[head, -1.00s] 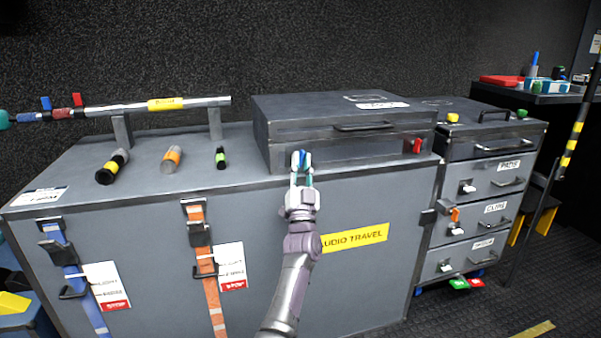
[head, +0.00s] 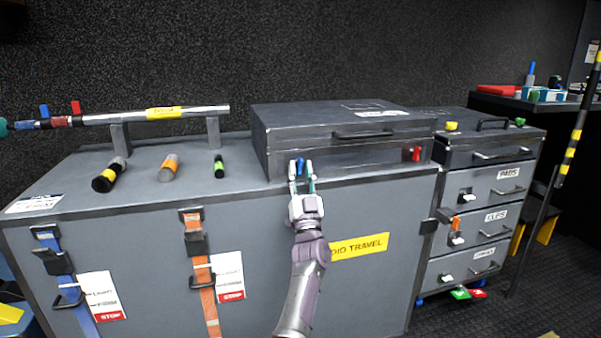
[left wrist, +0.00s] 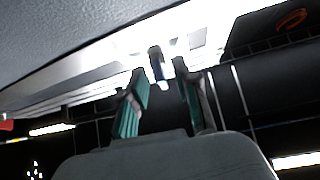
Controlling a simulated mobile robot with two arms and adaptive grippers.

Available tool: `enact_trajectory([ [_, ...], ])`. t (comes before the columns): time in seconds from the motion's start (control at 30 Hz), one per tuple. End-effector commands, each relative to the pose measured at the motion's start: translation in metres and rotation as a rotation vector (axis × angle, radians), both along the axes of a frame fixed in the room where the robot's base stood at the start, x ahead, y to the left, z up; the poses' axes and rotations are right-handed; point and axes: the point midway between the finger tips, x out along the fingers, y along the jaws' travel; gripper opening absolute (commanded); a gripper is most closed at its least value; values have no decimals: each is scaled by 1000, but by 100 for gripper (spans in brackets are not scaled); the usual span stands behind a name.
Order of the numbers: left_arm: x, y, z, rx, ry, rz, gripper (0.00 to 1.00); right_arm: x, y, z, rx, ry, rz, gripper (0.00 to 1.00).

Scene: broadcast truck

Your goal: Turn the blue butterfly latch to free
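The blue butterfly latch (head: 299,167) is on the front left of the flat dark case (head: 340,162) on top of the grey road case. It looks close to upright. My left gripper (head: 301,182) is in front of the case, open, with one teal-tipped finger on each side of the latch. In the left wrist view the latch (left wrist: 157,64) shows dark blue in the gap at the fingertips of the left gripper (left wrist: 160,82). I cannot tell if either finger touches it. A red latch (head: 416,154) is on the front right. My right gripper is out of view.
The grey road case (head: 375,280) carries a yellow AUDIO TRAVEL label and blue and orange straps. Several small cylinders lie left of the flat case, before a metal bar (head: 190,112) on posts. A drawer unit (head: 490,190) stands to the right.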

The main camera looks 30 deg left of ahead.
Motion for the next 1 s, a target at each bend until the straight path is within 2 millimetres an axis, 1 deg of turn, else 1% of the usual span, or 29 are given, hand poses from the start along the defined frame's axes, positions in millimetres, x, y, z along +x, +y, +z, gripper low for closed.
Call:
enact_trajectory([
  [0.23, 0, 0, 0, 1, -1, 1, 33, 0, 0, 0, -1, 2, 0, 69],
  [0.37, -4, -4, -5, 1, 1, 0, 33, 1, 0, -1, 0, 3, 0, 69],
  [0.47, -11, -11, -16, 1, 2, -1, 33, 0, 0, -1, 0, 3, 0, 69],
  [0.8, -48, -46, -66, 0, 3, 0, 33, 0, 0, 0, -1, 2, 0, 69],
  [1.0, -60, -57, -81, 0, 0, 0, 33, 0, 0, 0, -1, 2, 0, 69],
])
